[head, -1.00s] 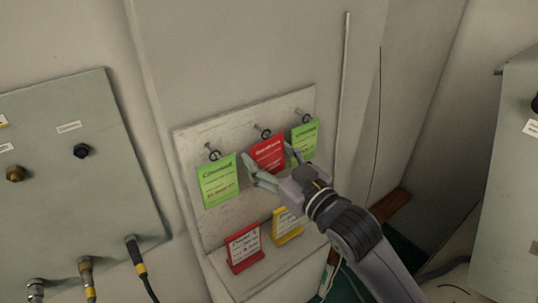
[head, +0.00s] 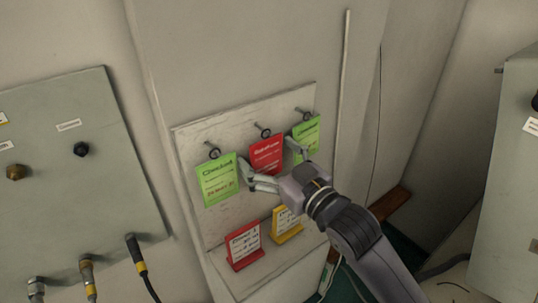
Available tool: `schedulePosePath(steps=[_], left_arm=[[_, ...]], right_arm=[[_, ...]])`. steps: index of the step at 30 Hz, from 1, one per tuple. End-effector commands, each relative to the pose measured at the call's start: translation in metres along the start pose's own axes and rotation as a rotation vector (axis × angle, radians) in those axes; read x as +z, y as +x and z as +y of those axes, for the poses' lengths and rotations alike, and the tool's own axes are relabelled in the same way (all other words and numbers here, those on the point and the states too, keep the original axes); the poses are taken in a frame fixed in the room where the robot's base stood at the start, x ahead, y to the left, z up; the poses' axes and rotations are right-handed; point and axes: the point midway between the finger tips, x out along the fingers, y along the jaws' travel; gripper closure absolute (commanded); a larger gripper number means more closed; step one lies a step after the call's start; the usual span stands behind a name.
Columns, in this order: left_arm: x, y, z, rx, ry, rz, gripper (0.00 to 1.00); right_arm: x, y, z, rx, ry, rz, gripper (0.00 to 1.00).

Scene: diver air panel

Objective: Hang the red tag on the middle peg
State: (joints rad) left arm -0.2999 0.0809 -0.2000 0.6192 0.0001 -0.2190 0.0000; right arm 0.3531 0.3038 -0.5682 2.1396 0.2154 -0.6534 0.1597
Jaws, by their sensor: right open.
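A red tag (head: 266,155) hangs by its ring from the middle peg (head: 261,127) of the white peg board (head: 191,144). My right gripper (head: 270,164) is open, with one finger on each side of the red tag's lower part; I cannot tell whether either finger touches it. A green tag (head: 218,180) hangs on the left peg (head: 208,145). Another green tag (head: 308,134) hangs on the right peg (head: 300,111), partly hidden by a finger. My left gripper is not in view.
Below the pegs, a red tag (head: 243,246) and a yellow tag (head: 287,225) with printed text stand on the board's lower part. A grey panel (head: 125,190) with fittings and hoses is at left. A grey cabinet (head: 507,190) is at right.

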Motion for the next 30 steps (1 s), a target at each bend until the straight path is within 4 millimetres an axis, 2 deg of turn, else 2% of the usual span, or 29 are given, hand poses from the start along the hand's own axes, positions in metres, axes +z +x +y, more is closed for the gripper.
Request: schedulePosePath(steps=[4,8,15,21,30], left_arm=[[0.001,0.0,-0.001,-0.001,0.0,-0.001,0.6],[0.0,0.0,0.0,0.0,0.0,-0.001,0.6],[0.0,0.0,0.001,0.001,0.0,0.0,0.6],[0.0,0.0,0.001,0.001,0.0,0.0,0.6],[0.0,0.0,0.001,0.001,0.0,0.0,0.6]], right_arm=[[0.001,-0.007,0.0,0.0,0.0,-0.001,0.13],[0.002,-0.024,0.0,0.0,-0.001,-0.003,0.13],[0.002,-0.069,0.0,0.0,-0.001,-0.004,0.13],[0.002,-0.099,0.0,0.0,0.0,-0.004,0.13],[0.0,-0.119,0.0,0.0,0.0,0.0,0.13]])
